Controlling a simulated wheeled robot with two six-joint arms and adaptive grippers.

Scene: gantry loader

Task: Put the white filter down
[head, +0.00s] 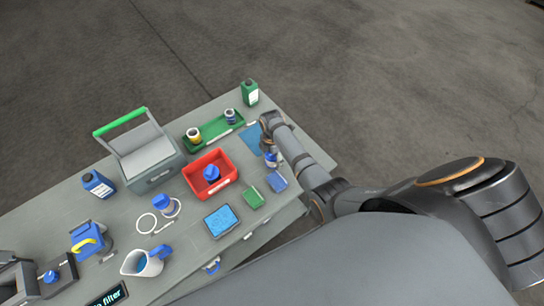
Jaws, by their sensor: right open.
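My right arm comes in from the right, and its gripper (270,152) is over the right part of the bench, pointing down. Its fingers are small and partly hidden by the wrist. A small white and blue item (272,161) is right at the fingertips; I cannot tell whether it touches them or whether it is the white filter. A flat blue mat (249,137) lies just left of the gripper, partly covered by my wrist.
The grey bench (60,205) holds a red bin (231,162) with a blue-capped item, a green tray (206,137), a green bottle (250,92), a grey carrier (150,168), a white jug (143,262), blue and green pads, and white rings.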

